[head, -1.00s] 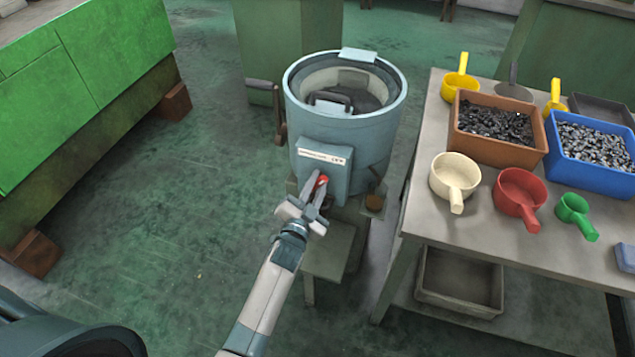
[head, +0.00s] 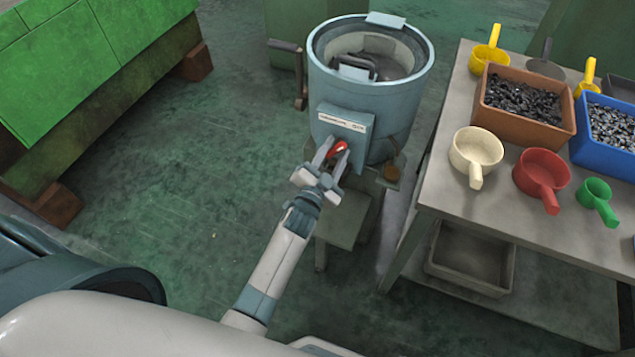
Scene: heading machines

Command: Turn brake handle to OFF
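A small red handle (head: 338,148) sits on the front of the grey-blue control box (head: 347,122), below a white label strip too small to read. The box is on a round drum machine (head: 365,75). My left gripper (head: 332,158) is at the red handle, its two fingers spread with a gap between them and the red part near their tips. I cannot tell whether the fingers touch it. The gripper partly hides the handle's lower part. A dark crank-like lever (head: 299,78) stands at the drum's left side, away from the gripper. My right gripper is out of view.
A grey table (head: 440,195) on the right holds a brown bin (head: 525,123), a blue bin (head: 590,155) and several scoops. A tray (head: 470,272) lies beneath it. A green cabinet (head: 90,70) is at the upper left. The floor between is clear.

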